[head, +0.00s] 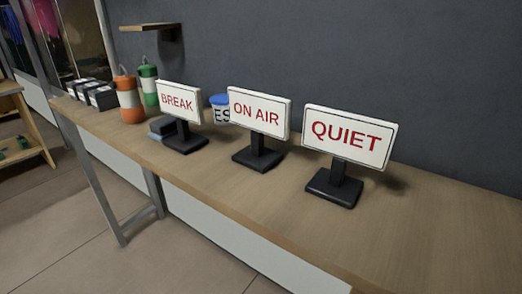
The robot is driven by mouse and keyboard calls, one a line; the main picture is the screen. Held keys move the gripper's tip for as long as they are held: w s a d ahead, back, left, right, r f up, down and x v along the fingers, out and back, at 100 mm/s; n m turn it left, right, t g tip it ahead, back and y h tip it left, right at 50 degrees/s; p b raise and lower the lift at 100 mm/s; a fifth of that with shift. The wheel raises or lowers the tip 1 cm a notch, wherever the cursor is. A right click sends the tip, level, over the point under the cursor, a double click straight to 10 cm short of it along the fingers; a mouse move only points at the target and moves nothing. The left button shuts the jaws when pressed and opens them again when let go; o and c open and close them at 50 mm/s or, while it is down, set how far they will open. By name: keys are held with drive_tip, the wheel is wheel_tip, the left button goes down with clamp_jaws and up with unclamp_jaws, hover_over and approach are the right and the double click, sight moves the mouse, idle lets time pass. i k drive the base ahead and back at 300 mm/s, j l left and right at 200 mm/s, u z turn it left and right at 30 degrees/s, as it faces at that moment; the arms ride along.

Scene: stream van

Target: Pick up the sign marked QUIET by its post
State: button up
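The QUIET sign (346,136) stands upright on the wooden bench, the rightmost of three signs. It is a white board with red letters and a dark border. Its short black post (338,172) rises from a black base (334,190). The ON AIR sign (258,115) stands to its left, and the BREAK sign (178,101) stands farther left. Both have the same kind of black post and base. The three signs stand apart from each other. My gripper is not in view.
The bench (430,230) is clear to the right and in front of the QUIET sign. A grey wall (400,60) runs behind. An orange-and-white bottle (129,100), a green bottle (149,86), a blue-lidded tub (220,107) and dark boxes (102,97) stand leftward.

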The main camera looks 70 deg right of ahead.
sight(365, 141)
drive_tip(key=j+z, duration=0.1)
drive_tip(key=z, duration=0.3)
drive_tip(key=k+z, duration=0.15)
drive_tip(key=z, duration=0.25)
drive_tip(key=k+z, duration=0.1)
drive_tip(key=z, duration=0.25)
drive_tip(key=k+z, duration=0.1)
drive_tip(key=z, duration=0.3)
drive_tip(key=j, duration=0.05)
